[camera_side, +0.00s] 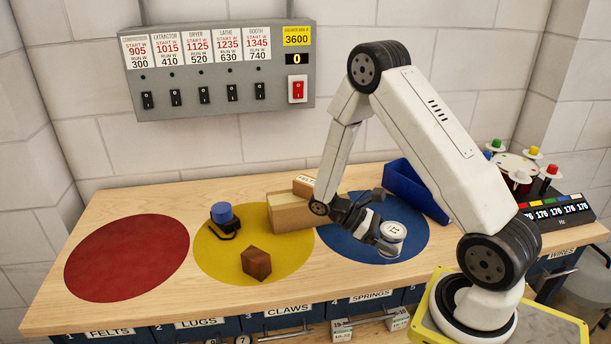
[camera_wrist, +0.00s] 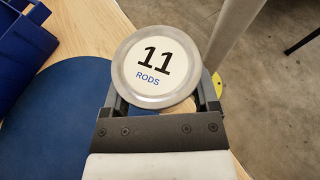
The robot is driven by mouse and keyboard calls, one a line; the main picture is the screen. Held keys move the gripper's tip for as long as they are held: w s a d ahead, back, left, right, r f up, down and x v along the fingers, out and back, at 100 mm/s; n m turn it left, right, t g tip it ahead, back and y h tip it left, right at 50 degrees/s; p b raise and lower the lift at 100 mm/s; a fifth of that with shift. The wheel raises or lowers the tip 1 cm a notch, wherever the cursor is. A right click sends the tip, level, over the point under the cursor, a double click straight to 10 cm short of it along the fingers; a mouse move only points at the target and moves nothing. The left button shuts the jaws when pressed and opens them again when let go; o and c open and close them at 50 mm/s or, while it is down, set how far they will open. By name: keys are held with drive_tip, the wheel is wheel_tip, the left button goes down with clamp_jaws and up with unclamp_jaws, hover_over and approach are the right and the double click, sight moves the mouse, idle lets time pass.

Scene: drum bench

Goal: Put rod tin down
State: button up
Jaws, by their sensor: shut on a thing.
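The rod tin (camera_side: 392,236) is a small round tin with a white lid. The lid shows upright in the wrist view (camera_wrist: 155,66) and reads "11 RODS" inside a metal rim. My gripper (camera_side: 384,238) is shut on the tin, with one dark finger on each side of it. In the side view the tin is over the right part of the blue circle (camera_side: 345,245) on the bench. I cannot tell whether its base touches the bench. The wrist view shows the blue circle at left (camera_wrist: 55,125), and the lid hides the tin's body.
A blue bin (camera_side: 415,190) stands behind the tin. A tan box (camera_side: 290,212) stands between the yellow (camera_side: 215,255) and blue circles. A brown block (camera_side: 256,263) and a blue-topped item (camera_side: 223,216) sit on yellow. The red circle (camera_side: 127,258) is empty.

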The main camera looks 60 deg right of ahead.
drive_tip(key=w+d+n+t+h, duration=0.2)
drive_tip(key=d+n+t+h, duration=0.2)
drive_tip(key=d+n+h, duration=0.1)
drive_tip(key=w+d+r+n+t+h, duration=0.1)
drive_tip(key=w+d+n+t+h, duration=0.2)
drive_tip(key=d+n+t+h, duration=0.2)
drive_tip(key=shift+w+d+r+n, duration=0.3)
drive_tip(key=shift+d+n, duration=0.5)
drive_tip(key=shift+d, duration=0.95)
drive_tip(key=shift+f, duration=0.25)
drive_tip(key=shift+f, duration=3.25)
drive_tip(key=shift+f, duration=0.6)
drive_tip(key=o, duration=1.3)
drive_tip(key=shift+w+a, duration=0.1)
